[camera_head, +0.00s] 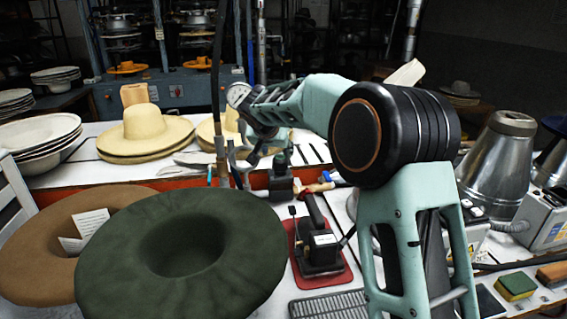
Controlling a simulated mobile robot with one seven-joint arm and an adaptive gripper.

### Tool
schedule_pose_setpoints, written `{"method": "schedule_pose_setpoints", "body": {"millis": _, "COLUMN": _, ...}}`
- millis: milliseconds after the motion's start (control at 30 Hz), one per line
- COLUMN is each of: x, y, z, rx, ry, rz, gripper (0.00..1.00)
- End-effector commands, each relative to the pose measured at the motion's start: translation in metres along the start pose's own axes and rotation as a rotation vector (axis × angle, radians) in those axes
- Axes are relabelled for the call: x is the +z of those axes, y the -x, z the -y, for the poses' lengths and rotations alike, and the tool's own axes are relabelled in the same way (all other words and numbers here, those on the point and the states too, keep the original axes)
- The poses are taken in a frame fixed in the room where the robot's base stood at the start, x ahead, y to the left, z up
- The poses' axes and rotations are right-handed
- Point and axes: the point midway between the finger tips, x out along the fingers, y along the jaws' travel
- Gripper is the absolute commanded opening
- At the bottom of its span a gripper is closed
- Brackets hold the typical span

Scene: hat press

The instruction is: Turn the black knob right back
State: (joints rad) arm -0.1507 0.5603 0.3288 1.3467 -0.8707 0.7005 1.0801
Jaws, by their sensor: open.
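My gripper (246,158) hangs at the end of my teal arm, fingers pointing down and apart, with nothing seen between them. It is close to the upright dark pipe with a round white gauge (238,94), and I cannot tell whether they touch. A small dark block with a knob-like top (280,162) stands just right of the gripper on the bench. I cannot tell for sure whether this is the black knob, or which way it is turned. My arm covers part of the bench behind it.
A dark green hat (135,262) and a brown hat (42,226) fill the front left. Cream hats (145,128) lie behind. An iron (319,246) stands on a red mat (342,274). Metal cones (500,155) stand at right. Little bench is clear.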

Motion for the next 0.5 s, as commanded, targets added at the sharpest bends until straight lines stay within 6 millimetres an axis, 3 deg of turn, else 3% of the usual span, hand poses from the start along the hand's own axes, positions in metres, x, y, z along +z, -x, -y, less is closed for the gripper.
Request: {"method": "schedule_pose_setpoints", "body": {"millis": 500, "x": 0.001, "y": -0.082, "z": 0.000, "rx": -0.001, "ry": 0.001, "rz": 0.004, "gripper": 0.44}}
